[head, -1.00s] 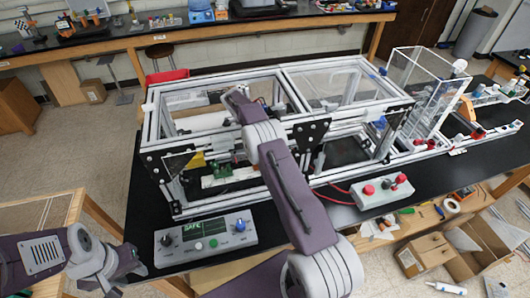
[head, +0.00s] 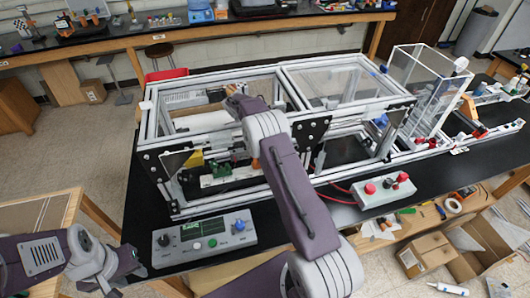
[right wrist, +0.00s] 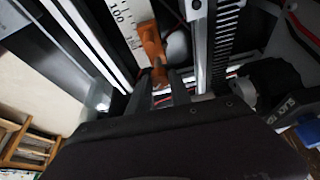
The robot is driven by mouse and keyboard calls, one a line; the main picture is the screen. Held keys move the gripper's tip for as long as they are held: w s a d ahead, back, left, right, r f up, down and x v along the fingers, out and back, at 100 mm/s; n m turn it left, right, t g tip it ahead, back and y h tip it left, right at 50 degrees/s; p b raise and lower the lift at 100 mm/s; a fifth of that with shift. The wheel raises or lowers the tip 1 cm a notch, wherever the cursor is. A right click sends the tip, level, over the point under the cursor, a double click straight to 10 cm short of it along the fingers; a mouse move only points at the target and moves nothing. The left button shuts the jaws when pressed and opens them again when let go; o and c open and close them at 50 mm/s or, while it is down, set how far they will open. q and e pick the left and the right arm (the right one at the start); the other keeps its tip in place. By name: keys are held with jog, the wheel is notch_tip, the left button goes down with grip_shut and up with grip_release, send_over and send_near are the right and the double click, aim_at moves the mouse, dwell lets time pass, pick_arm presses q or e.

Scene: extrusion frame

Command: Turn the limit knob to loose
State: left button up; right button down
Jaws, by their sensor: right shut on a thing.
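A grey control panel (head: 205,236) sits at the near left edge of the black bench. The knob labels are too small to read. My left gripper (head: 125,266) is beside the panel's left end, apart from it; its opening is unclear. In the right wrist view my right gripper (right wrist: 168,84) is shut on an orange handle (right wrist: 151,44).
The aluminium extrusion frame (head: 235,71) with clear panels fills the bench middle. A grey box with red buttons (head: 384,191) stands at right.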

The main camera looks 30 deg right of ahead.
jog(key=shift+n, duration=0.3)
pick_arm(q)
jog(key=shift+f, duration=0.4)
pick_arm(e)
jog(key=c, duration=1.2)
grip_release()
pick_arm(q)
jog(key=shift+f, duration=0.1)
pick_arm(e)
jog(key=shift+r, duration=0.1)
jog(key=shift+a+r+b, duration=0.15)
jog(key=shift+r+b, duration=0.05)
jog(key=shift+b, duration=0.2)
jog(key=shift+w+a+r+b, duration=0.25)
jog(key=shift+a+r+b, duration=0.45)
jog(key=shift+a+r, duration=0.25)
pick_arm(q)
notch_tip(320, 180, down, 2)
jog(key=shift+f, duration=0.15)
pick_arm(e)
jog(key=a, duration=0.3)
jog(key=w+a, duration=0.1)
jog(key=a, duration=0.3)
jog(key=w+a, duration=0.1)
jog(key=a, duration=0.2)
jog(key=shift+w+a+r, duration=0.1)
jog(key=shift+a+r, duration=0.1)
jog(key=shift+a, duration=0.2)
